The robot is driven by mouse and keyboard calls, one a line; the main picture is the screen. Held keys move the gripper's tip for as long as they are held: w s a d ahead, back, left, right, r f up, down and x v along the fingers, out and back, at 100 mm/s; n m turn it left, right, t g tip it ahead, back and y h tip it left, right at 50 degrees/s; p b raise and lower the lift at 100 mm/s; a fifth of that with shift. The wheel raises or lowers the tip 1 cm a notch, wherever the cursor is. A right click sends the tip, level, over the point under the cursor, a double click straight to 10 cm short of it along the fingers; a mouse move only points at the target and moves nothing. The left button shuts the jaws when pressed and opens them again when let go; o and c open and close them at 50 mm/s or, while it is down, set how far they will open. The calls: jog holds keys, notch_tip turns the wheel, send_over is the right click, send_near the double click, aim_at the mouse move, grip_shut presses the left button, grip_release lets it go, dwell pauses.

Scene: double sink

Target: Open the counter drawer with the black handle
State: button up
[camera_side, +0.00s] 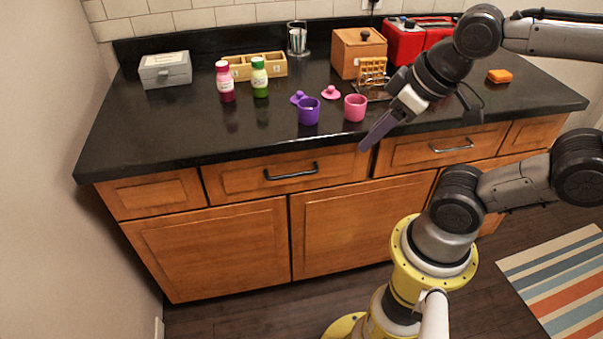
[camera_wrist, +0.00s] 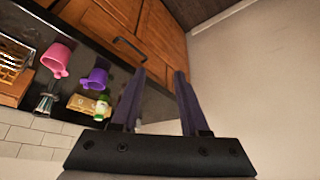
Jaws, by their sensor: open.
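The drawer with the black handle (camera_side: 235,183) is shut, with a wooden front below the black counter. Its black handle (camera_side: 291,172) is a horizontal bar in the side view; the handle also shows in the wrist view (camera_wrist: 129,48), left of the fingers. My gripper (camera_side: 375,134) is at the counter's front edge, to the right of and above the handle, apart from it. In the wrist view my gripper (camera_wrist: 160,78) has its two dark fingers spread with nothing between them.
A purple mug (camera_side: 309,111) and a pink mug (camera_side: 355,108) stand on the counter near my gripper. Two bottles (camera_side: 243,82), a grey box (camera_side: 165,71) and a wooden box (camera_side: 357,52) stand farther back. A drawer with a silver handle (camera_side: 451,146) is to the right.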

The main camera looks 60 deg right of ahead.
aim_at(292, 175)
jog(key=w+d+n+g+h, duration=0.35)
jog(key=d+n, duration=0.25)
jog(key=n, duration=0.6)
jog(key=w+d+f+n+g+h, duration=0.15)
jog(key=w+f+n+h, duration=0.4)
jog(key=w+n, duration=0.6)
jog(key=w+a+f+n+t+h, duration=0.2)
jog(key=w+a+f+n+h, duration=0.35)
jog(key=f+n, duration=0.45)
jog(key=s+a+f+n+t, duration=0.1)
jog(key=a+f+n+t, duration=0.1)
jog(key=a+f+n, duration=0.3)
jog(key=s+a+f+n+t, duration=0.1)
jog(key=s+f+n, duration=0.15)
jog(key=f, duration=0.35)
jog(key=x, duration=0.9)
jog(key=w+x, duration=0.1)
jog(key=x, duration=0.4)
jog(key=shift+w+r, duration=0.1)
jog(key=shift+r, duration=0.05)
